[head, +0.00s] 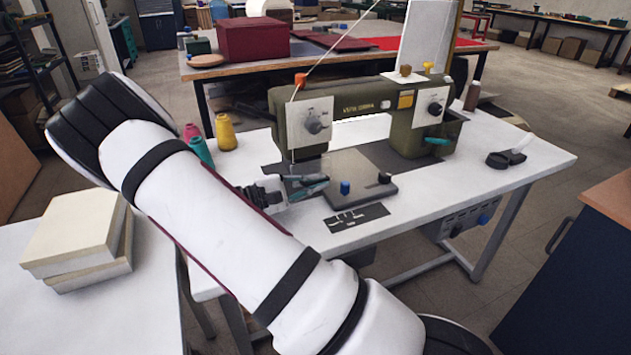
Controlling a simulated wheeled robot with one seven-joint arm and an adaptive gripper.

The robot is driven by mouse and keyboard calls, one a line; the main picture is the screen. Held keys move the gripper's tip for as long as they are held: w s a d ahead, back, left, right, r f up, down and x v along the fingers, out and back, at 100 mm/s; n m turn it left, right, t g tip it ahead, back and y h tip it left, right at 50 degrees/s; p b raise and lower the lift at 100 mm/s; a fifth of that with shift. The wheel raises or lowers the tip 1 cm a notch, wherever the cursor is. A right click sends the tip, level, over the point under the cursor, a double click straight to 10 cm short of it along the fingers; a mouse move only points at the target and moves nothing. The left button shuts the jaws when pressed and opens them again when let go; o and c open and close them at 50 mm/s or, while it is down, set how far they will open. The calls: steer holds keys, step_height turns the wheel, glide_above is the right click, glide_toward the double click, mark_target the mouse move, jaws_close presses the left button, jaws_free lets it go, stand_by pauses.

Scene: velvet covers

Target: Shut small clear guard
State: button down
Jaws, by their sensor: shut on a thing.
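The small clear guard (312,164) is a faint see-through pane below the machine's head, near the needle area. My gripper (322,184) reaches in from the left, low over the grey bed plate (352,171). Its fingers are closed at the guard's lower part. The contact is small and hard to make out. My white arm hides the table's left front part.
Pink, teal and yellow thread spools (225,132) stand left of the machine. A blue knob (345,187) and a black knob (384,178) rise from the bed plate. A black tool (506,158) lies on the right. The table's right front is clear.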

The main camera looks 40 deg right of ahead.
steer(key=shift+w+d+f+m+b, duration=0.1)
steer(key=shift+w+f+m+b, duration=0.15)
steer(key=shift+m, duration=0.4)
steer(key=shift+w+a+f+m+b, duration=0.1)
steer(key=shift+f+m, duration=0.25)
steer(key=shift+m, duration=0.25)
steer(key=shift+w+d+f+m+b, duration=0.1)
steer(key=shift+w+f+m+b, duration=0.15)
steer(key=shift+m, duration=0.4)
steer(key=shift+f, duration=0.1)
steer(key=c, duration=1.7)
jaws_free()
steer(key=shift+w+a, duration=0.15)
steer(key=shift+a, duration=0.15)
steer(key=v, duration=1.1)
steer(key=shift+a, duration=0.2)
